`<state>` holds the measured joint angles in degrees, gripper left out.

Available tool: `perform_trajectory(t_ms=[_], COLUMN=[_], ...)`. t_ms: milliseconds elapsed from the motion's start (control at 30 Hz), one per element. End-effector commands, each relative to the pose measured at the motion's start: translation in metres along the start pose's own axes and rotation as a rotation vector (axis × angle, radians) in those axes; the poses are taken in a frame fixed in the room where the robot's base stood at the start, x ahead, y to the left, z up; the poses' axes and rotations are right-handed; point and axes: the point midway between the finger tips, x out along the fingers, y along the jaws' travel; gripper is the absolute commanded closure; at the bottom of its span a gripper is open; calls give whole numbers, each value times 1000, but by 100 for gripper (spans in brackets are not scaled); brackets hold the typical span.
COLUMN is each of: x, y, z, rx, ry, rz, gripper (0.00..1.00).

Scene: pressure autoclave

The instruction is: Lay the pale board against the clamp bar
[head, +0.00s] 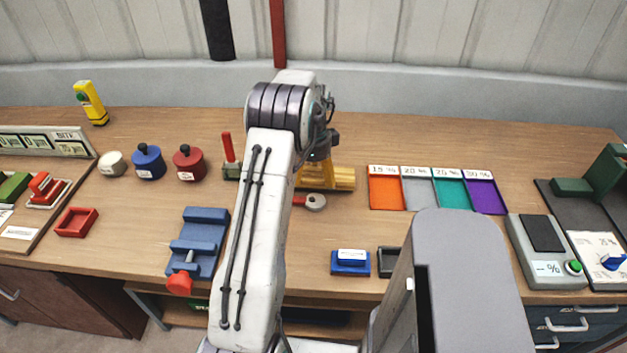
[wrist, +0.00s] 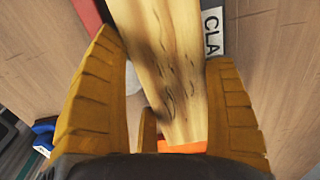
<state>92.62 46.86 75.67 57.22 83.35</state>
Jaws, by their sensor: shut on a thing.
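The pale board (wrist: 165,60) is a wood-grained strip that runs lengthwise between the two ribbed brown fingers in the wrist view. In the head view the board (head: 342,178) lies level beneath my gripper (head: 317,160), close over the bench, its right end in sight and its left part hidden by my arm. My gripper is shut on the board. I cannot tell whether the board touches the bench. A white label (wrist: 212,32) reading "CLA" shows beside the board. A blue vise-like clamp (head: 205,215) with a red knob stands front left; I cannot tell which part is the clamp bar.
A red-handled device (head: 228,150) stands left of my arm, and a red-handled tool (head: 315,202) lies just in front of the board. Coloured trays (head: 388,207) are to the right. Blue and red pots (head: 188,163) stand left. A blue block (head: 350,268) is near the front edge.

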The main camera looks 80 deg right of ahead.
Motion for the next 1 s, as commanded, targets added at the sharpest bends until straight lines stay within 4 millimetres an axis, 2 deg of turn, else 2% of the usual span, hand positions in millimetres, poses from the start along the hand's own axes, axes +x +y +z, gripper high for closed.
perform_trajectory(t_ms=[200, 633, 667, 867, 1000], x=[19, 24, 24, 23, 23], y=[0, 0, 0, 0, 0], z=[0, 0, 0, 0, 0], rx=[0, 0, 0, 0, 0], ry=[0, 0, 0, 0, 0], rz=[0, -2, -1, -1, -1], gripper=[57, 57, 20, 2, 0])
